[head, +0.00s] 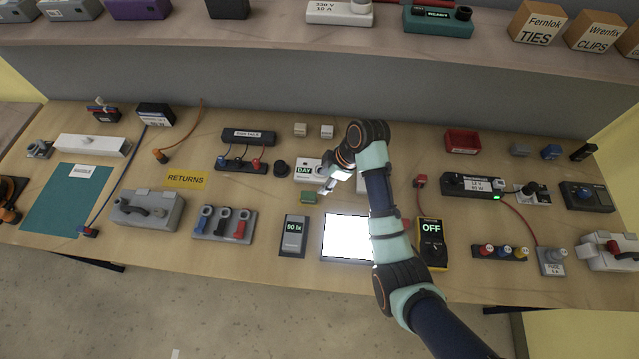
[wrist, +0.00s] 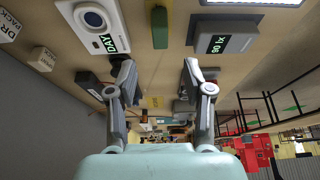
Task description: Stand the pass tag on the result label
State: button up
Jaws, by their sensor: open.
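No lettering reading "pass" or "result" can be made out, so I cannot tell for certain which things are the pass tag and the result label. A small green block (head: 308,197) with a yellowish edge lies on the table below the DAY switch box; it also shows at the top of the wrist view (wrist: 160,27). My gripper (head: 328,182) is beside the DAY box, above and right of the green block in the head view. In the wrist view my gripper (wrist: 156,75) has its fingers wide apart, with nothing between them.
The DAY box (head: 306,171), the 90 lx meter (head: 294,236) and the lit white panel (head: 345,238) stand close by. Two small pale blocks (head: 300,129) (head: 327,131) sit behind. A yellow RETURNS label (head: 186,179) and a teal mat (head: 68,200) lie left.

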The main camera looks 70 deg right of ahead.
dwell(0.4)
jog(key=w+a+r+t+h, duration=0.1)
jog(key=w+a+r+t, duration=0.1)
jog(key=w+a+r, duration=0.55)
jog(key=w+a+r+t+h, duration=0.1)
jog(key=w+a+r, duration=0.1)
jog(key=w+a, duration=0.9)
jog(key=s+a+r+t, duration=0.1)
jog(key=a+r, duration=0.3)
jog(key=a, duration=0.3)
jog(key=s+a+r+m+t, duration=0.1)
jog(key=s+a+r+t, duration=0.1)
jog(key=a, duration=0.6)
jog(key=s+a+r+m+t+y, duration=0.1)
jog(key=a+r+t, duration=0.1)
jog(key=a+r, duration=0.3)
jog(key=shift+s+a+r, duration=0.25)
jog(key=shift+a+r, duration=0.1)
jog(key=shift+a, duration=0.8)
